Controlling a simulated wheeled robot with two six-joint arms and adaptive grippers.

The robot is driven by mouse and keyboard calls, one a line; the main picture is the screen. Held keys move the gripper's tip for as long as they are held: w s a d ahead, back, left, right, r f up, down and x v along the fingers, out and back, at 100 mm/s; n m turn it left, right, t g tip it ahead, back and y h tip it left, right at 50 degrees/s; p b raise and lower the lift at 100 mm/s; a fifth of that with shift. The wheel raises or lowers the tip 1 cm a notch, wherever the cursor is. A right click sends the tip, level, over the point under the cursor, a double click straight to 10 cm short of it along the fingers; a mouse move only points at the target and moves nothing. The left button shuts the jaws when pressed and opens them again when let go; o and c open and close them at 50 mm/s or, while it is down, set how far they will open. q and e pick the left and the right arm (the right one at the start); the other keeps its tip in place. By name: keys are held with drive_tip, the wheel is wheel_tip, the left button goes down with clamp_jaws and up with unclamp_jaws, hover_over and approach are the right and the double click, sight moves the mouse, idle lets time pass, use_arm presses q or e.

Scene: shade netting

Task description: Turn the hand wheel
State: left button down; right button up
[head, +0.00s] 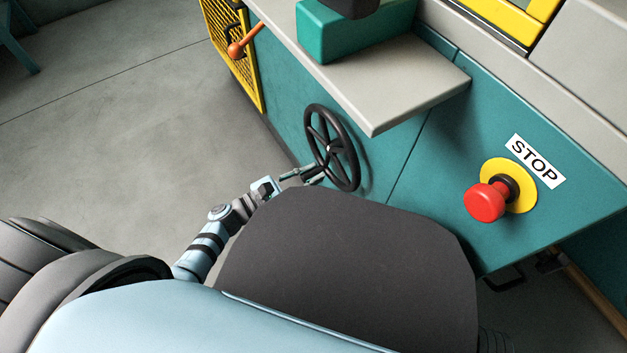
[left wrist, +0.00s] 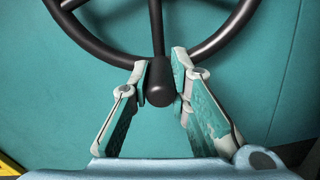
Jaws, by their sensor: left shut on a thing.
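The black hand wheel (head: 331,147) is mounted on the front of the teal machine, below a grey shelf. Its rim and spokes also show at the top of the left wrist view (left wrist: 205,48). A black handle knob (left wrist: 160,84) on the rim points toward the wrist camera. My left gripper (head: 318,172) is at the lower edge of the wheel. In the left wrist view my left gripper (left wrist: 160,66) has one finger on each side of the knob, shut on it. My right gripper is not in view.
The grey shelf (head: 408,101) juts out above the wheel and carries a green block (head: 352,38). A red stop button (head: 485,202) on a yellow plate sits to the right. An orange-knobbed lever (head: 237,49) and yellow mesh guard are at the upper left. Open floor lies left.

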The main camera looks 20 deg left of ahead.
sight(308, 139)
use_arm(q)
drive_tip(key=shift+w+a+r+m, duration=0.1)
drive_tip(key=shift+w+a+m, duration=0.15)
drive_tip(key=shift+a+m, duration=0.15)
drive_tip(key=shift+w+a+r, duration=0.25)
drive_tip(key=shift+w+a, duration=0.2)
drive_tip(key=shift+a, duration=0.05)
drive_tip(key=shift+w+a+r+m, duration=0.2)
drive_tip(key=shift+a+m, duration=0.05)
drive_tip(key=shift+m, duration=0.3)
drive_tip(key=shift+w+a+r+m, duration=0.15)
drive_tip(key=shift+w+a+m, duration=0.05)
drive_tip(key=shift+m, duration=0.35)
drive_tip(key=r+m, duration=0.1)
drive_tip(key=w+a+m, duration=0.1)
drive_tip(key=m, duration=0.1)
drive_tip(key=shift+w+a+r, duration=0.15)
drive_tip(key=shift+a+r, duration=0.15)
drive_tip(key=shift+r, duration=0.05)
drive_tip(key=shift+w+a+r+m, duration=0.2)
drive_tip(key=shift+r+m, duration=0.15)
drive_tip(key=shift+m, duration=0.3)
drive_tip(key=shift+w+a+r+m, duration=0.2)
drive_tip(key=shift+r+m, duration=0.15)
drive_tip(key=shift+m, duration=0.3)
drive_tip(key=c, duration=1.5)
unclamp_jaws()
